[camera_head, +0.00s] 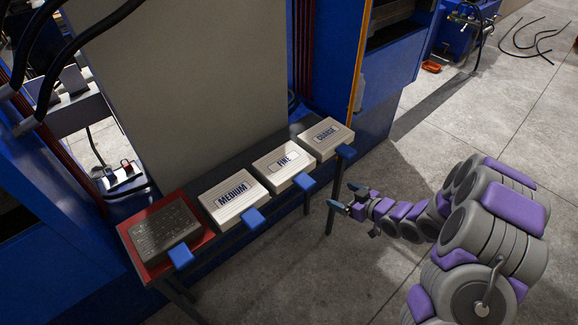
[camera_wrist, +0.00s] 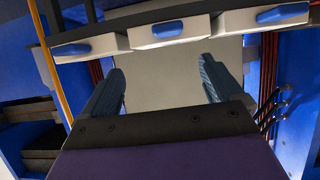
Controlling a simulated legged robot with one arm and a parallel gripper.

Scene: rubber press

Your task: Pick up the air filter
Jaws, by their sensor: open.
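Three pale box-shaped filters with blue handles stand in a row on a narrow dark rack: MEDIUM (camera_head: 233,198), FINE (camera_head: 283,163) and one whose label seems to read COARSE (camera_head: 326,137). A dark, dirty-looking filter (camera_head: 165,233) with a blue handle lies in the red tray (camera_head: 131,251) at the rack's near left end. No label says which one is the air filter. My gripper (camera_head: 341,195) is open and empty, in front of the COARSE and FINE end and apart from it. In the wrist view my gripper's fingers (camera_wrist: 163,72) are spread, with pale filters (camera_wrist: 170,30) across the top.
A large grey panel (camera_head: 190,75) rises behind the rack between blue machine frames. A blue cabinet (camera_head: 390,60) with an orange edge stands right of it. Black hoses hang at the upper left. The concrete floor (camera_head: 480,115) in front and to the right is mostly clear.

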